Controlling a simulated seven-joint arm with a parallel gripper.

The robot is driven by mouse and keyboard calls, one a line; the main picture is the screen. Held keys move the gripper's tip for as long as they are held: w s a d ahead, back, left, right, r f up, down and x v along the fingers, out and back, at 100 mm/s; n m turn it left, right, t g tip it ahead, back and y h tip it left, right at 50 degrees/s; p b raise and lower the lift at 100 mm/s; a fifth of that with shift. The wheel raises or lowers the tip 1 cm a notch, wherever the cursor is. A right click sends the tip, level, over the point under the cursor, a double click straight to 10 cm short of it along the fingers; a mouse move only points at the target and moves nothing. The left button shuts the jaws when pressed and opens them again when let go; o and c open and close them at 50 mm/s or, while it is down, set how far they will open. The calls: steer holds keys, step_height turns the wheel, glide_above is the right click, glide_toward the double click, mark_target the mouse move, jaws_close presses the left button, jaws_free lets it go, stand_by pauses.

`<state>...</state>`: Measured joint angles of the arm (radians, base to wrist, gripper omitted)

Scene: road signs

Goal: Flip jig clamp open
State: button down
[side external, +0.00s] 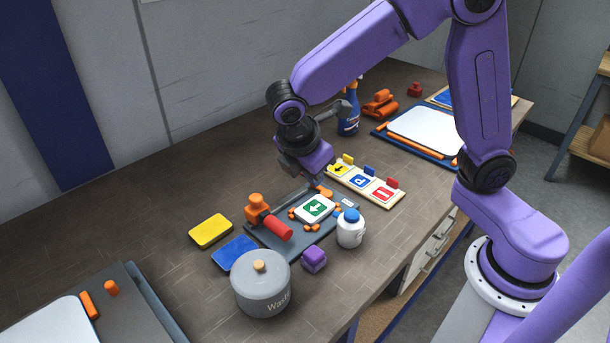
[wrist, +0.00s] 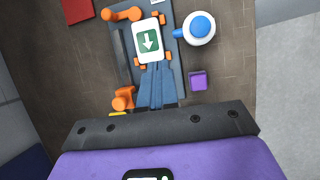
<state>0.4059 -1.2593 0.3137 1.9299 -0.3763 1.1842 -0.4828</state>
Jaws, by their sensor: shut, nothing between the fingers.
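The jig (side external: 290,238) is a dark blue-grey plate on the bench, also in the wrist view (wrist: 178,75). At its left end, in the side view, stands an orange clamp (side external: 257,206) with a red handle (side external: 277,228) lying low over the plate. In the wrist view an orange clamp part (wrist: 124,98) shows at lower left; the red handle is not visible there. A white sign with a green arrow (side external: 314,208) lies on the jig between orange stops. My gripper (side external: 312,180) is shut and empty above the jig's far side; its fingers (wrist: 155,68) overlap the sign's lower edge.
A white bottle with a blue cap (side external: 350,230), a purple block (side external: 314,259) and a grey waste pot (side external: 262,285) stand along the near side. A sign rack (side external: 372,190) stands right. The back-left bench is clear.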

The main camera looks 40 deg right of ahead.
steer(key=w+a+f+n+h, duration=0.1)
steer(key=w+f+n+h, duration=0.1)
steer(key=w, duration=0.7)
steer(key=shift+w+f+h, duration=0.3)
steer(key=shift+f+h, duration=0.1)
steer(key=shift+f, duration=0.05)
glide_toward(321, 185)
steer(key=shift+w+a+f, duration=0.85)
steer(key=shift+w+a, duration=0.05)
steer(key=shift+a, duration=0.25)
steer(key=shift+w+d+f, duration=0.1)
steer(key=shift+d+f, duration=0.1)
steer(key=shift+d, duration=0.35)
steer(key=shift+w+d+f, duration=0.1)
steer(key=shift+d+f, duration=0.1)
steer(key=shift+d, duration=0.35)
steer(key=shift+w+d+f, duration=0.1)
steer(key=shift+d+f, duration=0.1)
steer(key=shift+d, duration=0.7)
